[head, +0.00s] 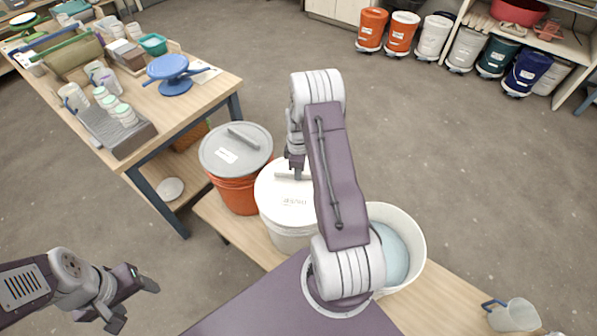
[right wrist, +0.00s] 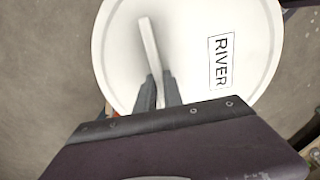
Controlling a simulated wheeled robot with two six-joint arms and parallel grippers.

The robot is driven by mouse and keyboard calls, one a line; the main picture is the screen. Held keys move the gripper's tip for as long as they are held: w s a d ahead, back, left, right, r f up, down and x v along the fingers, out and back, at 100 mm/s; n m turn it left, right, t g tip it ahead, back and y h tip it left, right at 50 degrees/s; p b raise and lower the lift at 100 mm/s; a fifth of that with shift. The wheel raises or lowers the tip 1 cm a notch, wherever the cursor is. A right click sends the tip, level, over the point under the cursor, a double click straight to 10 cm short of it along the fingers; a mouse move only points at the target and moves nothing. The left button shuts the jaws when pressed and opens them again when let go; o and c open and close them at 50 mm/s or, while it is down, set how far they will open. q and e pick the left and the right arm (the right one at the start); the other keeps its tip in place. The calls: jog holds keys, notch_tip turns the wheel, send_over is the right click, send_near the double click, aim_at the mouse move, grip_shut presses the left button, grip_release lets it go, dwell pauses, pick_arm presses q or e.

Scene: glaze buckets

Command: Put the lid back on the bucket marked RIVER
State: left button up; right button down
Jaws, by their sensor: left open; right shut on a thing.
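A round white lid (head: 285,203) with a bar handle and a label is at the middle of the bench. In the right wrist view the lid (right wrist: 185,30) reads RIVER. My right gripper (head: 296,172) is shut on its handle, which also shows in the right wrist view (right wrist: 150,45). A white bucket (head: 290,238) shows directly below the lid; I cannot tell whether the lid touches its rim. An open white bucket (head: 418,235) with pale blue glaze stands to the right, partly hidden by my right arm. My left gripper (head: 132,302) is open and empty at lower left.
An orange bucket (head: 238,192) with a grey lid stands left of the white bucket. A clear jug (head: 515,316) is at the bench's right end. A cluttered table (head: 190,110) is at upper left. Several buckets line the back shelf.

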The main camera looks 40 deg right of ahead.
jog(key=shift+f, duration=0.15)
jog(key=c, duration=0.9)
grip_release()
jog(key=shift+r+p, duration=2.95)
jog(key=shift+r, duration=0.65)
jog(key=shift+f, duration=0.1)
grip_shut()
